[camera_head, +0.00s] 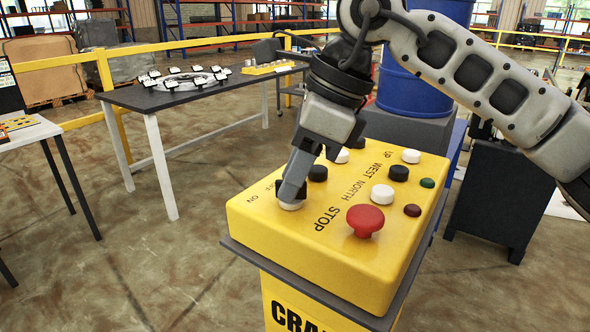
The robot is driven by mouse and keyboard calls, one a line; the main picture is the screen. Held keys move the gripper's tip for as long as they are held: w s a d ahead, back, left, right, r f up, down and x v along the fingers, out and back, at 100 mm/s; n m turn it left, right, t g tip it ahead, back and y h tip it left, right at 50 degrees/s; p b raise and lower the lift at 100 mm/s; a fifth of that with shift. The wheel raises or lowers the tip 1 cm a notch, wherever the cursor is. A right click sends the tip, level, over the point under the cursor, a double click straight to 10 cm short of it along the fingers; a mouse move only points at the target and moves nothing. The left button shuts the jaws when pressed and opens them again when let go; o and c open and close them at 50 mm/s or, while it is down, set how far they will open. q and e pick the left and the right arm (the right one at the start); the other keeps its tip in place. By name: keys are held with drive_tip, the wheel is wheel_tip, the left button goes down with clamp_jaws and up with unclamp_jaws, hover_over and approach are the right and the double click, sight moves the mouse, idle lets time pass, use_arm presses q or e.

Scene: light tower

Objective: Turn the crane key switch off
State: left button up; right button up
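The yellow crane control box (255,233) stands on a yellow pedestal in front of me. Its key switch (291,205) is a pale round piece by the "ON" lettering at the near left of the top face, mostly covered by my gripper. My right gripper (292,196) comes down from above with its fingertips at the switch. The fingers overlap from this side, so I cannot tell whether they are closed on it. The key's angle is hidden. My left gripper is not in view.
A red mushroom stop button (365,220) stands up right of the gripper. White and black buttons and small green and dark red lamps dot the box top. A blue barrel (412,88) is behind. A dark table (205,97) stands at the left, with open floor between.

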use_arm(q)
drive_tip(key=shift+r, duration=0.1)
use_arm(e)
drive_tip(key=shift+d+r, duration=0.15)
drive_tip(key=shift+r, duration=0.35)
use_arm(q)
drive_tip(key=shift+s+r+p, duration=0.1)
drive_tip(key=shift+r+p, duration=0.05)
drive_tip(key=shift+p, duration=0.6)
use_arm(e)
drive_tip(key=v, duration=1.5)
drive_tip(key=shift+s+f, duration=0.1)
drive_tip(key=shift+s, duration=0.05)
